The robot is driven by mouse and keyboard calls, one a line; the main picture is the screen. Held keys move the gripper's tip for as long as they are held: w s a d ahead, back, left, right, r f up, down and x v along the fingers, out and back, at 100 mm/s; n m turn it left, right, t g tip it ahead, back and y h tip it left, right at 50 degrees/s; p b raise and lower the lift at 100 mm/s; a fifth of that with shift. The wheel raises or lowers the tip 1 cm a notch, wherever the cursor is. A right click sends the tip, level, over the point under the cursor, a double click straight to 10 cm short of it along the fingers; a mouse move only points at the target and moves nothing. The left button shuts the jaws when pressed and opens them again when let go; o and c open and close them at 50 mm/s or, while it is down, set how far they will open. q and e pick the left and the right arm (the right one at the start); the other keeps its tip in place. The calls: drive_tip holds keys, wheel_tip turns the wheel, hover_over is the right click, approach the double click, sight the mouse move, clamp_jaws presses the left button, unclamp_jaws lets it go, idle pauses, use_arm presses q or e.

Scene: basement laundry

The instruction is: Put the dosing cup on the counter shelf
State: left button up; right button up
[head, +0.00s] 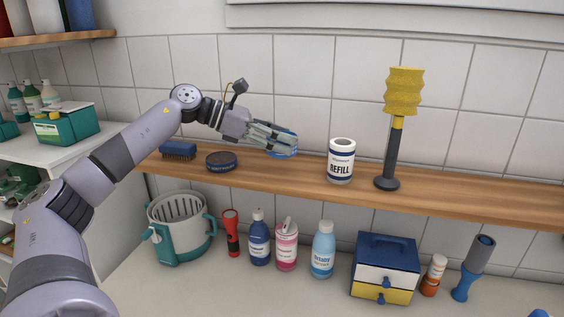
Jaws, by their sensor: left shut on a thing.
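The dosing cup (291,153) is a small blue piece, partly hidden behind the fingers of my left gripper (284,143). My left gripper is shut on it. The cup is at the wooden counter shelf (446,202), left of the refill canister; I cannot tell whether it touches the board. My arm comes in from the left, over the shelf's left part. My right gripper is not in view.
On the shelf stand a blue brush (178,150), a round dark tin (221,161), a white refill canister (341,162) and a yellow-headed duster (393,130). Below are a basket (181,226), several bottles and a blue drawer box (385,268). The shelf's right end is clear.

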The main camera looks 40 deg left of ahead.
sight(281, 156)
use_arm(q)
drive_tip(key=shift+f, duration=0.7)
wheel_tip(281, 156, down, 4)
drive_tip(key=shift+r, duration=0.15)
drive_tip(key=shift+f, duration=0.4)
drive_tip(key=o, duration=0.9)
drive_tip(key=shift+o, duration=0.3)
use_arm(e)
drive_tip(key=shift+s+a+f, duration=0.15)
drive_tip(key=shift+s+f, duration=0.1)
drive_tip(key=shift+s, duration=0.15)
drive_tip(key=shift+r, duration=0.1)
